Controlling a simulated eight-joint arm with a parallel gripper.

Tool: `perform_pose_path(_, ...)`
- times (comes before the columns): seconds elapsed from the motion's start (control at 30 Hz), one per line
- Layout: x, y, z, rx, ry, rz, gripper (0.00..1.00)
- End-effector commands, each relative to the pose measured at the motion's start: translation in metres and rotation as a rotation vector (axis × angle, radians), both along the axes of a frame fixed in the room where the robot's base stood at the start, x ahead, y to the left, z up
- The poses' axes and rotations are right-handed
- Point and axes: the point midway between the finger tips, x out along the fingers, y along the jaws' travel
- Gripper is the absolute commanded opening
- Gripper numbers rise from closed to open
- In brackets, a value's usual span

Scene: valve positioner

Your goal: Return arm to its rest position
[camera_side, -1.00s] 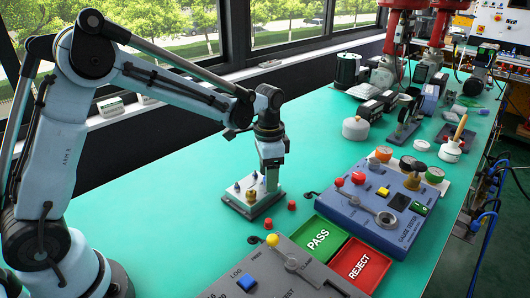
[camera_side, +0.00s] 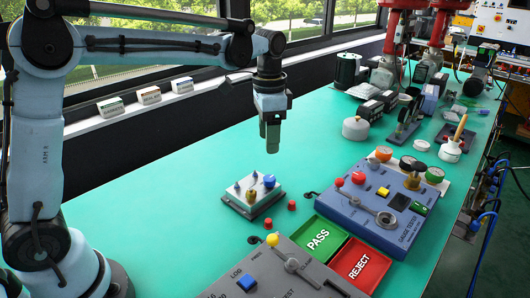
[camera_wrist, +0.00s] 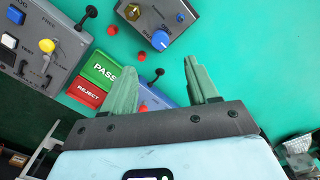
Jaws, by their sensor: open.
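My gripper (camera_side: 271,139) hangs pointing down in the side view, above the table and just behind and above a small grey panel (camera_side: 236,203). That panel carries a blue knob (camera_side: 269,181), a brass knob and small switches. In the wrist view my gripper's two green fingers (camera_wrist: 163,90) stand apart with nothing between them. The small panel shows beyond them at the top of the wrist view, with its blue knob (camera_wrist: 160,40) and brass knob (camera_wrist: 131,12). My gripper touches nothing that I can see.
A green PASS tray (camera_side: 318,238) and a red REJECT tray (camera_side: 359,265) lie between a grey console (camera_side: 248,268) and a blue gauge tester (camera_side: 366,206). Red caps (camera_side: 291,205) lie near the small panel. Small boxes (camera_side: 149,96) stand on the window sill. The table's left middle is clear.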

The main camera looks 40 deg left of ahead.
Motion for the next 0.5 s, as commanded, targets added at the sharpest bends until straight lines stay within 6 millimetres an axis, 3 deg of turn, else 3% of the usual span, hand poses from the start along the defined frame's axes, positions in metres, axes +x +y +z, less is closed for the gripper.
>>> perform_pose_path(0.13,-0.0001,0.0,0.0093,0.0,0.0,0.0,0.59)
perform_pose_path(0.5,-0.0005,0.0001,0.0111,0.0,-0.001,0.001,0.59)
